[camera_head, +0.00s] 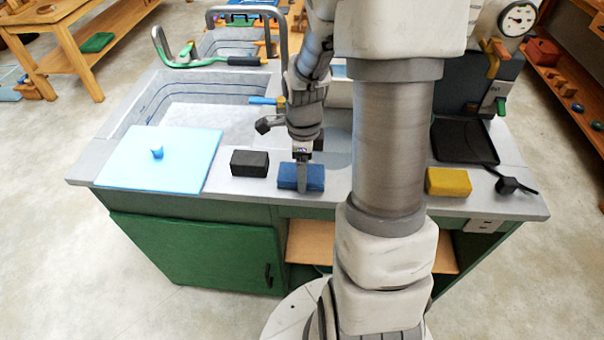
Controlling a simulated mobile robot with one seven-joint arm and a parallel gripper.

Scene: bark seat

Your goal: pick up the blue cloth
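A dark blue, box-shaped piece (287,177), which looks like the blue cloth folded up, lies near the front edge of the grey counter. My gripper (303,178) points straight down at it. A grey finger overlaps the middle of its front and hides that part. I see only one finger clearly, so I cannot tell whether the gripper is open or shut on the blue piece. The blue piece appears to rest on the counter.
A black block (249,163) lies just left of the blue piece. A light blue board (185,172) with a small blue knob is further left, by the sink basin (175,92). A yellow block (448,182) and a black scale-like device (465,140) are right, beyond my arm.

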